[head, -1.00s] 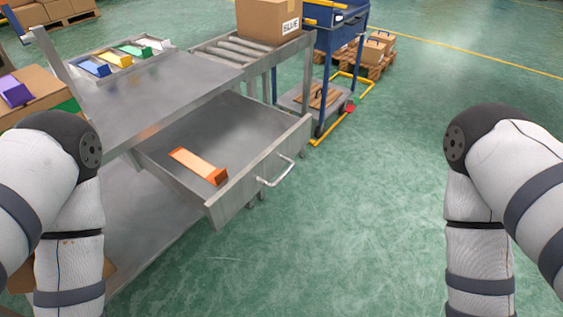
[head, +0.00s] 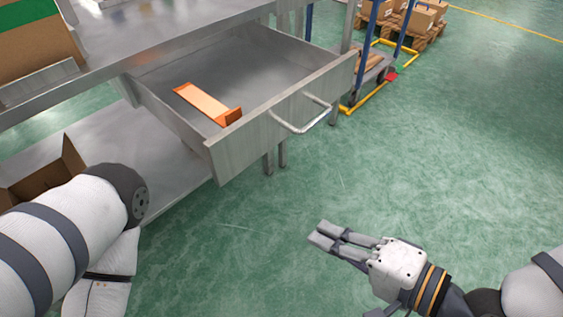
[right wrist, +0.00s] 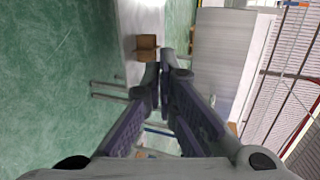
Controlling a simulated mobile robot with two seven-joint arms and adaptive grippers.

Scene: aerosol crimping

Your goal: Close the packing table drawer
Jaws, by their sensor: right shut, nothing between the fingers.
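The packing table drawer (head: 285,118) is pulled out from under the grey metal table (head: 150,48). It has a curved metal handle (head: 304,122) on its front. An orange piece (head: 207,103) lies inside the drawer. My right gripper (head: 322,234) is shut and empty, over the floor in front of the drawer and below the handle in the picture, apart from it. In the right wrist view its fingers (right wrist: 164,62) meet at the tips. My left gripper is out of the picture; only my left arm shows at the lower left.
An open cardboard box (head: 45,172) stands on the lower shelf at the left. A blue-framed cart and a yellow floor frame (head: 372,92) are behind the drawer at the right. The green floor in front of the drawer is clear.

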